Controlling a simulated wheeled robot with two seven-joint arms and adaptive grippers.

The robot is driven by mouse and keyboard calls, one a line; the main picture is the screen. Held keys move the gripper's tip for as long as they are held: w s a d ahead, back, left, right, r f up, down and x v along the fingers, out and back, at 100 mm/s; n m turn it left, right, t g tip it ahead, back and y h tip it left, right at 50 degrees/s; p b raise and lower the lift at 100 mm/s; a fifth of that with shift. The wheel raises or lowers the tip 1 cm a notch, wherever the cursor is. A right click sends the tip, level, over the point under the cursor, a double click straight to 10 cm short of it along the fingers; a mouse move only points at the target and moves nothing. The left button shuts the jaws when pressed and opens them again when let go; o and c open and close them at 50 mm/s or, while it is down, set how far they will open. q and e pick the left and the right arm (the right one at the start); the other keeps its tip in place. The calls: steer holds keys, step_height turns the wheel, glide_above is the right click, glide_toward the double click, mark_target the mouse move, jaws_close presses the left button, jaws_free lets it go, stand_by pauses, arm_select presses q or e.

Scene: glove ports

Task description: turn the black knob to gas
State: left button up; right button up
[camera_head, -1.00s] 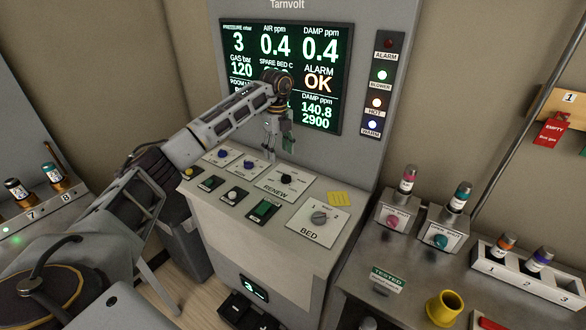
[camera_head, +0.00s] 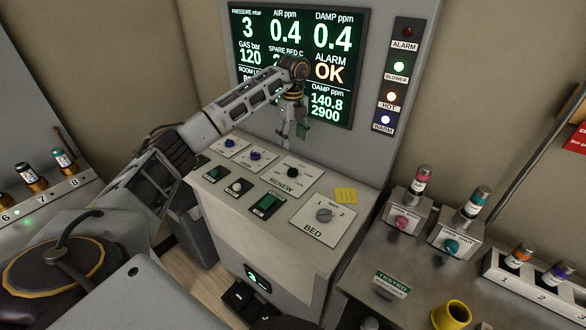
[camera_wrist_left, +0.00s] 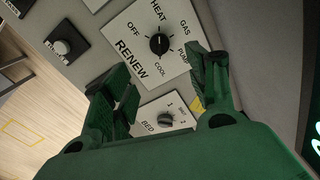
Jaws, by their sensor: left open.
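The black knob (camera_head: 291,172) stands on the white RENEW plate (camera_head: 283,187) on the console's sloping top. In the left wrist view the knob (camera_wrist_left: 159,44) is ringed by OFF, HEAT, GAS, PUMP and COOL. A short white mark shows on it, seemingly towards HEAT, but it is too small to be sure. My left gripper (camera_head: 294,132) is above the knob, apart from it, pointing down. In the left wrist view its green fingers (camera_wrist_left: 162,76) are spread open and empty, with the knob beyond the gap between them. My right gripper is not in view.
A grey BED knob (camera_head: 324,215) is beside the RENEW plate, near a yellow note (camera_head: 345,195). Small buttons and a green switch (camera_head: 267,204) line the console's left and front. The display (camera_head: 330,115) rises behind. A steel bench (camera_head: 410,270) with coloured cylinders stands right.

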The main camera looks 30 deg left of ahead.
mark_target(293, 169)
arm_select(q)
step_height(293, 169, down, 11)
steer(key=shift+f+p, duration=0.2)
steer(key=shift+p, duration=0.6)
steer(key=shift+f, duration=1.1)
steer(key=c, duration=1.1)
steer(key=shift+o, duration=0.2)
